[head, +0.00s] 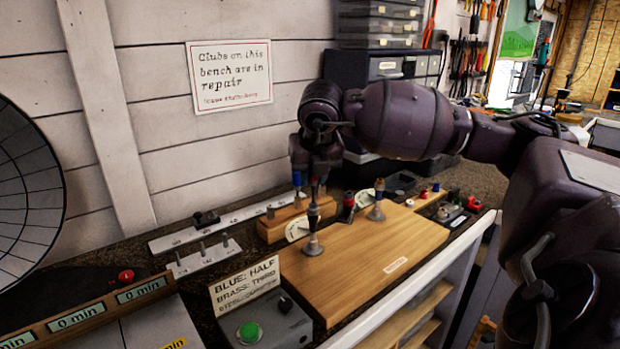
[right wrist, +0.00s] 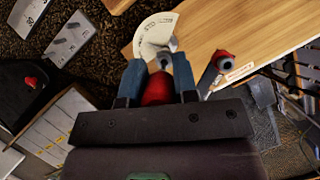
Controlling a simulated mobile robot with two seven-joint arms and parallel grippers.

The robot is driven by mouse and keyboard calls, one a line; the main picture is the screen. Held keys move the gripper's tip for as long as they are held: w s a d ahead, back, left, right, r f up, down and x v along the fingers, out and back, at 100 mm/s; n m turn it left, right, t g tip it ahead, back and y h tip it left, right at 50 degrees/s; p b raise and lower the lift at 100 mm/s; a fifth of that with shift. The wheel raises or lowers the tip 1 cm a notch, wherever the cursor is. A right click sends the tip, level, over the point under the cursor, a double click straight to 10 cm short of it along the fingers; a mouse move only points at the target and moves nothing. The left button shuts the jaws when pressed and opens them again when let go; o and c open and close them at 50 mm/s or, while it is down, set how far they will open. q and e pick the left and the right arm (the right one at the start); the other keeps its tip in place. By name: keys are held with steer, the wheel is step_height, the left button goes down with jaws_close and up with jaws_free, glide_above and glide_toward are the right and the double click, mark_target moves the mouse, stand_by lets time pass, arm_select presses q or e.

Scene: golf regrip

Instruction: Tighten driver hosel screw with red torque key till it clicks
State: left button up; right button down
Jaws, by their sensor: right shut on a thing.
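My right gripper (head: 307,186) points down over the left part of the wooden board (head: 385,243), its blue fingertips showing. In the right wrist view the gripper (right wrist: 158,85) is shut on a red piece (right wrist: 157,90), which looks like the red key's handle. A grey round part (right wrist: 165,60) shows just past it. Below the gripper in the head view, a dark upright piece (head: 313,217) stands on a grey foot (head: 313,246). I cannot tell whether the key touches a screw. No driver head is clearly recognizable. My left gripper is not in view.
A white dial card (head: 297,229) lies close by. A sign (head: 245,287) and a box with a green button (head: 249,333) are in front. The board's right-front area is clear.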

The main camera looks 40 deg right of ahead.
steer(key=shift+f+m+h+b, duration=0.1)
steer(key=shift+m+h+b, duration=0.25)
steer(key=shift+m, duration=0.75)
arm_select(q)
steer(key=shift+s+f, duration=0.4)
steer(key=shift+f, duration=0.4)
arm_select(e)
steer(key=shift+g, duration=0.3)
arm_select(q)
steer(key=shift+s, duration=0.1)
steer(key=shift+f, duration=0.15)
arm_select(e)
steer(key=shift+m, duration=0.3)
steer(key=shift+m+g+h+b, duration=0.25)
steer(key=shift+m+g+b, duration=0.1)
steer(key=shift+m, duration=0.55)
steer(key=shift+s+m+g, duration=0.1)
steer(key=shift+m+g, duration=0.25)
steer(key=shift+m, duration=0.65)
steer(key=shift+m+h, duration=0.4)
steer(key=shift+m, duration=0.3)
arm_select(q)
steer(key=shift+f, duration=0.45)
arm_select(e)
steer(key=shift+s+d, duration=0.1)
